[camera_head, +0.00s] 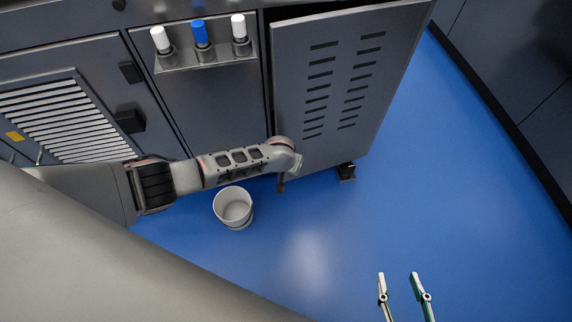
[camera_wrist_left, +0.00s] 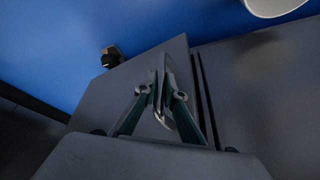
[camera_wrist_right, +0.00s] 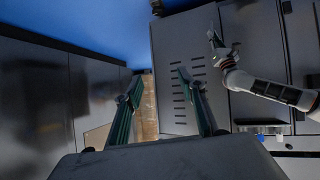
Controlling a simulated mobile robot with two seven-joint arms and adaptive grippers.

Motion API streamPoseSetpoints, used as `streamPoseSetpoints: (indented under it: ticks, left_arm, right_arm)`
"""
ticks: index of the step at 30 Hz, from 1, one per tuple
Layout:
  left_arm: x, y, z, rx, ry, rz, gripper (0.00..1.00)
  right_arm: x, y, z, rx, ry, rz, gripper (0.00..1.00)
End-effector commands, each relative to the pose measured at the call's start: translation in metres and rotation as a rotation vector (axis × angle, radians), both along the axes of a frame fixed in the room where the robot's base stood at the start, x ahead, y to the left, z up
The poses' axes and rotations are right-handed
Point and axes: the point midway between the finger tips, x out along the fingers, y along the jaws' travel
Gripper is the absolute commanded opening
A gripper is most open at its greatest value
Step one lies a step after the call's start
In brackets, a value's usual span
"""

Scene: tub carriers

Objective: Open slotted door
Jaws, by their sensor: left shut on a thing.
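The slotted door (camera_head: 340,85) is a dark grey panel with two columns of slots, at the top centre of the head view. Its top edge lies at a slight angle to the cabinet; how far it stands open is hard to tell. It also shows in the right wrist view (camera_wrist_right: 170,50). My left gripper (camera_wrist_left: 163,78) is shut on the door's metal handle (camera_wrist_left: 186,125), beside the seam with the neighbouring panel. In the head view my own wrist mostly hides this grip. My right gripper (camera_head: 398,274) is open and empty over the floor, apart from the door.
A white bucket (camera_head: 233,207) stands on the blue floor below my left arm. A shelf (camera_head: 205,60) with white and blue capped bottles juts out left of the door. Dark cabinets (camera_head: 515,60) line the right side. The floor between is clear.

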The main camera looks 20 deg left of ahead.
Motion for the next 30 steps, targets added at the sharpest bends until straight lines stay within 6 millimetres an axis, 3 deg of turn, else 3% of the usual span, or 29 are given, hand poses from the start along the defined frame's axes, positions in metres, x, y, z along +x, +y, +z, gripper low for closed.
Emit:
streamPoseSetpoints:
  ticks: [1,4,13,18,26,27,29,30]
  left_arm:
    - [0.017,-0.022,0.031,-0.036,-0.044,-0.002,0.00]
    - [0.009,-0.031,0.030,-0.034,-0.042,-0.002,0.00]
    - [-0.034,-0.074,0.017,-0.030,-0.016,-0.006,0.00]
    - [-0.044,-0.085,0.012,-0.027,-0.011,-0.006,0.00]
    - [-0.047,-0.084,0.008,-0.024,-0.007,-0.006,0.00]
    - [-0.047,-0.084,0.008,-0.024,-0.007,-0.006,0.12]
    - [-0.048,-0.083,0.007,-0.024,-0.005,-0.006,0.26]
    - [-0.049,-0.083,0.006,-0.023,-0.003,-0.005,0.26]
  right_arm:
    - [0.005,-0.006,0.012,-0.019,-0.021,0.001,0.40]
    - [-0.006,-0.017,-0.004,-0.058,0.018,-0.001,0.40]
    - [-0.010,-0.029,-0.008,-0.092,0.036,-0.008,0.40]
    - [-0.012,-0.029,-0.010,-0.091,0.041,-0.010,0.40]
    - [-0.013,-0.029,-0.012,-0.091,0.043,-0.010,0.40]
    - [-0.013,-0.029,-0.012,-0.091,0.044,-0.010,0.40]
    - [-0.013,-0.029,-0.012,-0.091,0.044,-0.009,0.40]
    - [-0.013,-0.029,-0.012,-0.091,0.044,-0.009,0.40]
